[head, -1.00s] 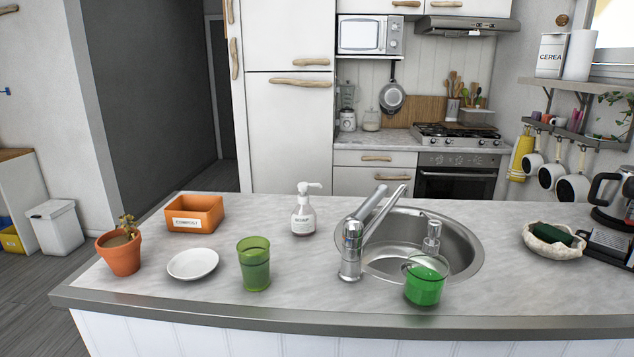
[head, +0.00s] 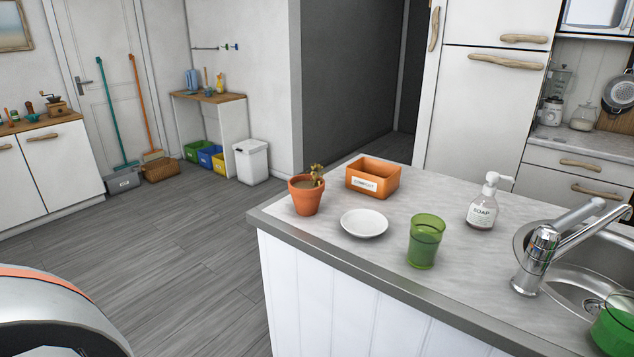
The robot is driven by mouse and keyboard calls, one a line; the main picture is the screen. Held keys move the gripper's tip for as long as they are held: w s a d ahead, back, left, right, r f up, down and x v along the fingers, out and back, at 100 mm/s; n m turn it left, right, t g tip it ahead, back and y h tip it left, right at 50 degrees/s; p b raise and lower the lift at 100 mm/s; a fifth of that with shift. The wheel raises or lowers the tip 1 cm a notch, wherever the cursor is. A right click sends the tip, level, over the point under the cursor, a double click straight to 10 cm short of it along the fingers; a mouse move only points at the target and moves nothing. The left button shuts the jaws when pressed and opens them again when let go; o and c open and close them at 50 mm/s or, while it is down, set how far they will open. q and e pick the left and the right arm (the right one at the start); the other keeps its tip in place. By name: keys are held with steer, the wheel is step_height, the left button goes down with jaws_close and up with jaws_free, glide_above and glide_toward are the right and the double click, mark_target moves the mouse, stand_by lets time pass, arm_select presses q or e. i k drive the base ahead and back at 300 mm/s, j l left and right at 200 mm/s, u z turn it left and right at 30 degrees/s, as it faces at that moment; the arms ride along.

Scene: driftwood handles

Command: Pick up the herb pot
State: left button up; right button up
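The herb pot (head: 306,198) is a small terracotta pot with brown soil and a short, brownish, wilted-looking plant. It stands upright near the left corner of the kitchen counter (head: 455,284) in the head view. No gripper of mine is near it. Neither my left nor my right gripper shows in the view.
Near the pot are a white saucer (head: 364,223), an orange labelled box (head: 373,177) and a green glass (head: 425,241). A soap bottle (head: 483,205) and tap (head: 540,255) stand further right. The grey floor (head: 185,250) left of the counter is clear.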

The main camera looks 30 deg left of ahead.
mark_target(307, 186)
steer(key=j+z, duration=0.15)
steer(key=z, duration=0.3)
steer(key=j+z, duration=0.2)
steer(key=k+j+z, duration=0.15)
steer(key=j, duration=0.25)
steer(key=k+j+z, duration=0.2)
steer(key=k+j, duration=0.1)
steer(key=j, duration=0.25)
steer(key=k+j+z, duration=0.1)
steer(key=j, duration=0.25)
steer(key=k+j+z, duration=0.1)
steer(key=j, duration=0.2)
